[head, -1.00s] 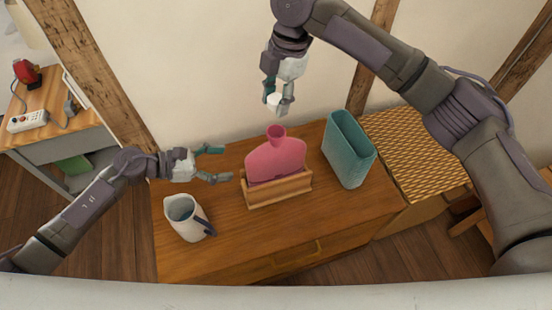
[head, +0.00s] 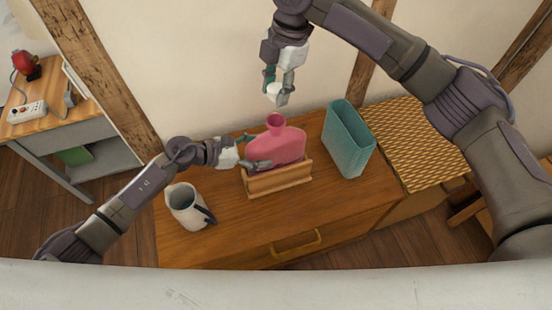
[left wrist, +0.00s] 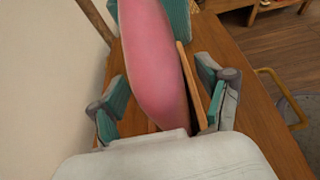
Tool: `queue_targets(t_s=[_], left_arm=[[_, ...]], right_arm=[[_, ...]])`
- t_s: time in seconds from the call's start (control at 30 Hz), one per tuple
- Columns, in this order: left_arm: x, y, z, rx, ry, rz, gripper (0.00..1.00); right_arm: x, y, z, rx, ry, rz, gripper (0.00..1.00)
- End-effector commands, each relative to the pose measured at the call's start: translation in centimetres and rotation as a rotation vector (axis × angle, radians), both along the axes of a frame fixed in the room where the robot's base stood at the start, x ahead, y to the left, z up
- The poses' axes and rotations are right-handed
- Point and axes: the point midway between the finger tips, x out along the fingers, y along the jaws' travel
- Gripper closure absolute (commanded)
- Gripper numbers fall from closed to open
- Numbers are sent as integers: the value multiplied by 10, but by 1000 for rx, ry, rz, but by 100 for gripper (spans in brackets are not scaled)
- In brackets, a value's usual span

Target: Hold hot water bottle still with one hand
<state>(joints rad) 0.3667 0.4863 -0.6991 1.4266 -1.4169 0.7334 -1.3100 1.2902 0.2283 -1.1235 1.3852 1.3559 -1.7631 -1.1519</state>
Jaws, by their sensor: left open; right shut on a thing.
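The pink hot water bottle (head: 283,145) stands upright in a wooden rack (head: 282,181) on the cabinet, its open neck upward. My left gripper (head: 257,151) is open at the bottle's left side, one finger behind it and one in front. In the left wrist view the bottle (left wrist: 155,60) lies between the open fingers, with gaps visible on both sides. The rack's board (left wrist: 188,85) shows between the bottle and the right-hand finger. My right gripper (head: 278,92) is shut on a small white thing (head: 276,90), above and behind the bottle's neck.
A white jug (head: 183,205) with a dark handle stands left of the rack, below my left arm. A teal container (head: 347,140) stands to the right. The wooden cabinet top (head: 330,205) is clear in front of the rack. A wall is behind.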

Motion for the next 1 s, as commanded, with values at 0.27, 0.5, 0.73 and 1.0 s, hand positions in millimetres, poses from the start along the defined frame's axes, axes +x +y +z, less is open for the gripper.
queue_targets(t_s=[0.27, 0.5, 0.73, 1.0], left_arm=[[4, -12, -5, 0, -1, 0, 22], [4, -12, -5, 0, -1, 0, 26], [4, -12, -5, 0, -1, 0, 64], [4, -12, -5, 0, 0, 0, 100]], right_arm=[[0, 0, 0, 0, 0, 0, 77], [0, 0, 0, 0, 0, 0, 77], [0, 0, 0, 0, 0, 0, 77], [0, 0, 0, 0, 0, 0, 77]])
